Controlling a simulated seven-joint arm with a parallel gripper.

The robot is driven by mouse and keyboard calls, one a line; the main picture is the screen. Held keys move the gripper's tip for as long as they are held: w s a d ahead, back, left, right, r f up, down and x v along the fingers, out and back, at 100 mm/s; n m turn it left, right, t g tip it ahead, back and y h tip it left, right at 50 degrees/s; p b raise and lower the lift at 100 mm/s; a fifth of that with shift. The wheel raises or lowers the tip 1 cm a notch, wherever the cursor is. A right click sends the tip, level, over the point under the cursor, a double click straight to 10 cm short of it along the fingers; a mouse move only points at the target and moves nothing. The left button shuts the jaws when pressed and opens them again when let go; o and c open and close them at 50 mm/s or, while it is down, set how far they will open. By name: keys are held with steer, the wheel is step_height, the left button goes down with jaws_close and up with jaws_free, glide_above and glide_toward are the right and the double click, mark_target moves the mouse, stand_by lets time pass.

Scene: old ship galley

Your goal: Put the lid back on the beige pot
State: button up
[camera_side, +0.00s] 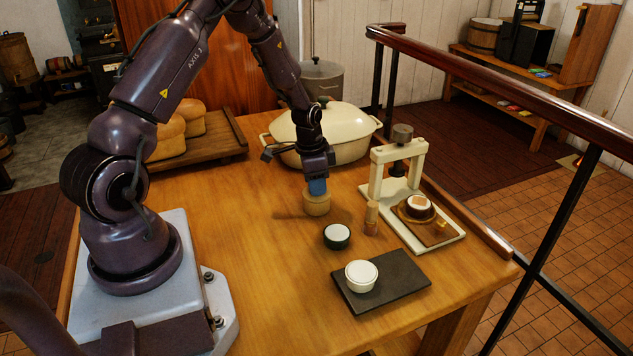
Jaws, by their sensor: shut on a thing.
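My gripper (317,187), with blue fingertips, points down over the middle of the wooden table and is shut on a tan, round, wooden-looking piece (317,205). This piece may be the lid; I cannot tell whether its underside touches the table. A small cream, beige-like pot (361,276) with a white top stands upright on a dark slab (406,282) at the front right. It is apart from my gripper, nearer the camera and to the right. A dark pot (337,237) with a white top stands between the two.
A small wooden peg-like piece (371,218) stands right of the dark pot. A cream press (379,178) holds another small pot (419,206) on its board. A large cream casserole (328,132) and a bread tray (203,150) stand behind.

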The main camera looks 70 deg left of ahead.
stand_by(0.4)
steer(key=o, duration=1.5)
steer(key=shift+c, duration=0.2)
steer(key=shift+r, duration=3.5)
jaws_close()
